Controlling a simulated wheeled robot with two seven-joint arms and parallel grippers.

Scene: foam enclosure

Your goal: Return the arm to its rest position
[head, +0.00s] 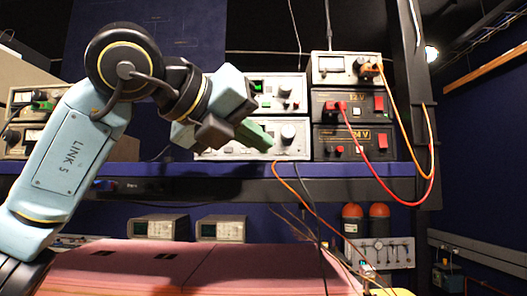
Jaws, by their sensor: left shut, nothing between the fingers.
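My left arm comes in from the left edge, raised and bent at a dark round joint. Its left gripper (236,128) hangs in front of the grey instruments on the shelf, pointing right and slightly down. The gripper is shut, and I see nothing held in it. It covers part of the grey instruments behind it. I cannot tell whether it is clear of them in depth. My right gripper is not in view.
A blue-edged shelf (370,169) carries stacked grey instruments (289,92) and black power supplies (347,140). Red and orange cables (384,180) hang at the right. Below are two small meters (220,228), a pinkish foam surface (215,268) and two orange-topped bottles (379,211).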

